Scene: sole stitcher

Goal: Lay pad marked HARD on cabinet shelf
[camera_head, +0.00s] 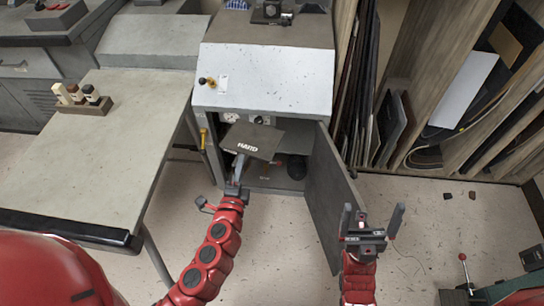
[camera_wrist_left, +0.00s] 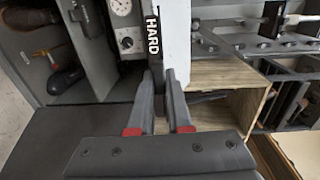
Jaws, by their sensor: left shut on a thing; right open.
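The dark pad marked HARD (camera_head: 252,141) is held up in front of the open cabinet (camera_head: 290,138). My left gripper (camera_head: 239,172) is shut on the pad's near edge. In the left wrist view the pad (camera_wrist_left: 152,36) shows edge-on with its HARD lettering, between the fingers of my left gripper (camera_wrist_left: 158,88). The pad hides part of the cabinet's inside and its shelf, so I cannot tell whether it touches the shelf. The cabinet door (camera_head: 332,190) stands open to the right. My right gripper (camera_head: 372,218) is open and empty, in front of the door.
A grey table (camera_head: 110,150) on the left bears a wooden block with several stamps (camera_head: 82,100). The sloped machine housing (camera_head: 265,80) overhangs the cabinet. Racks of sheets (camera_head: 385,120) stand at the right. Dark scraps (camera_head: 447,195) lie on the floor, which is otherwise mostly clear.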

